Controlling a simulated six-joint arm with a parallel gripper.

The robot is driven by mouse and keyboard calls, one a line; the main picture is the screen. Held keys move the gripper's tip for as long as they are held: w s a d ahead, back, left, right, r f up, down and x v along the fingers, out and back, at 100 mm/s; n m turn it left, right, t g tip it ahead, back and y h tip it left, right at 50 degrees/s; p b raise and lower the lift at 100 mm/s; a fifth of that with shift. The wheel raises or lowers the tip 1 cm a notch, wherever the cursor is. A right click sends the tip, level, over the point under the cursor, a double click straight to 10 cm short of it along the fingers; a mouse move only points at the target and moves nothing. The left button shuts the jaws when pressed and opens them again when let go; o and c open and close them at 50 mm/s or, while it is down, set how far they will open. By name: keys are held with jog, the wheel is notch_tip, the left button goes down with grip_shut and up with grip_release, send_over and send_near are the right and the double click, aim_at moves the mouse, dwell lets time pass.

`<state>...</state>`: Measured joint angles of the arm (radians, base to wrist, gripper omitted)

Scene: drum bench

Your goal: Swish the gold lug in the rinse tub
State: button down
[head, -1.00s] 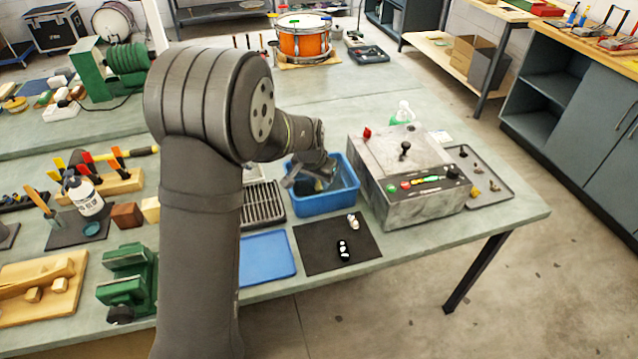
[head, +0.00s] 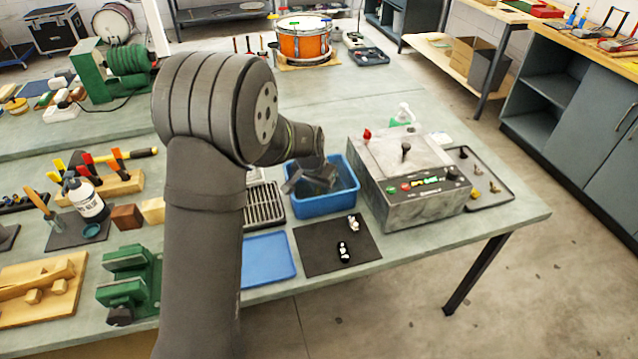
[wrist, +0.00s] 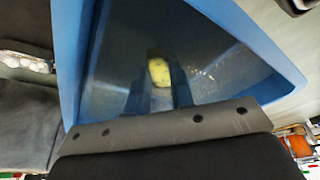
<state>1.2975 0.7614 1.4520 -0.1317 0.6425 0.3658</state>
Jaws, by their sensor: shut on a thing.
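The gold lug (wrist: 159,72) shows in the wrist view, held between the two fingertips of my gripper (wrist: 160,85). It is inside the blue rinse tub (wrist: 68,60), seen against the tub's grey, speckled interior; I cannot tell exactly how deep it sits in the water. In the head view my gripper (head: 315,182) reaches down into the rinse tub (head: 328,207), and the lug is hidden there by the gripper and tub.
A grey control box (head: 410,180) stands close to the tub's right. A dark drain rack (head: 264,205) is at its left. A flat blue tray (head: 268,258) and a black mat (head: 330,258) with small black and white parts lie in front. A dark tray (head: 495,190) holds small parts.

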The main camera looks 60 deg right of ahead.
jog(key=shift+r, duration=0.15)
jog(key=shift+r, duration=1)
jog(key=shift+f, duration=1.15)
jog(key=shift+r, duration=0.15)
notch_tip(320, 180, up, 10)
dwell(0.5)
